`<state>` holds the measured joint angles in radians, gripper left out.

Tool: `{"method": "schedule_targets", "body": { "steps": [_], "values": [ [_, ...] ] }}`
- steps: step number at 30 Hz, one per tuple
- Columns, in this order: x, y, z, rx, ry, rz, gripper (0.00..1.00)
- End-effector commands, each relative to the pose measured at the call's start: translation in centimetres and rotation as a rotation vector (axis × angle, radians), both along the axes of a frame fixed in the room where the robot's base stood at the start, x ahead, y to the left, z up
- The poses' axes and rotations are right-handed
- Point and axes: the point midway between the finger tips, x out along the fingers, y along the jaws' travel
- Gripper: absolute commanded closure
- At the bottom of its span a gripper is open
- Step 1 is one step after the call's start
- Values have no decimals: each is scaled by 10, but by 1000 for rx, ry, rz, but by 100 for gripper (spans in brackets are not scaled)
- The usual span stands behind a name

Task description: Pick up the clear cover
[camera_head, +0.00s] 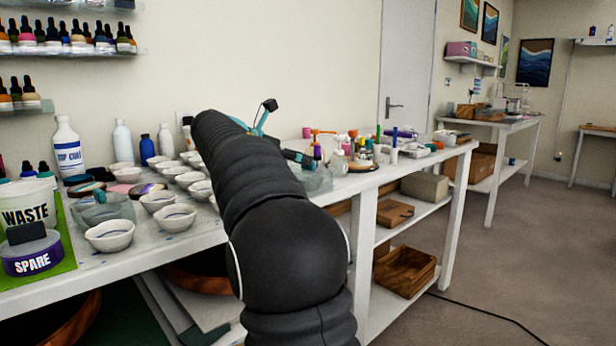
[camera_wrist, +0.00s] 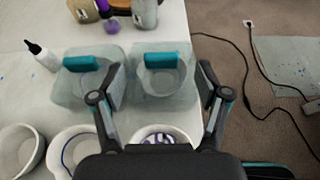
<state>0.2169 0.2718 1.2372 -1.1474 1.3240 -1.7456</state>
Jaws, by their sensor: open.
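In the wrist view, a clear cover (camera_wrist: 180,88) with a teal handle sits over a bowl at the table's edge. A second clear cover (camera_wrist: 70,92) with a teal handle stands beside it on the left. My gripper (camera_wrist: 159,70) is open and empty, its fingers spread to either side of the right cover's handle as seen from above. Whether they touch it I cannot tell. In the head view, a clear cover (camera_head: 318,180) shows partly behind my arm, which hides most of my gripper. Another clear cover (camera_head: 103,212) with a teal handle stands among the bowls.
White bowls (camera_head: 110,236) crowd the white table (camera_head: 150,262) left of my arm. A waste tub (camera_head: 28,205) and bottles (camera_head: 67,148) stand further left. In the wrist view, a white dropper bottle (camera_wrist: 41,57) lies near the left cover.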

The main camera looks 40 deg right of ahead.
Motion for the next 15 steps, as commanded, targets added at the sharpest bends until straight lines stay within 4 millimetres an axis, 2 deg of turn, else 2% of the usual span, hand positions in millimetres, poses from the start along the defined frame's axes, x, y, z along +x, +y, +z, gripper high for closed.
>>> {"method": "schedule_targets", "body": {
  "steps": [5,12,15],
  "values": [
    [0,-11,-5,1,1,-2,25],
    [1,-41,-17,1,1,-2,25],
    [2,-48,-20,0,0,-1,25]
  ]
}}
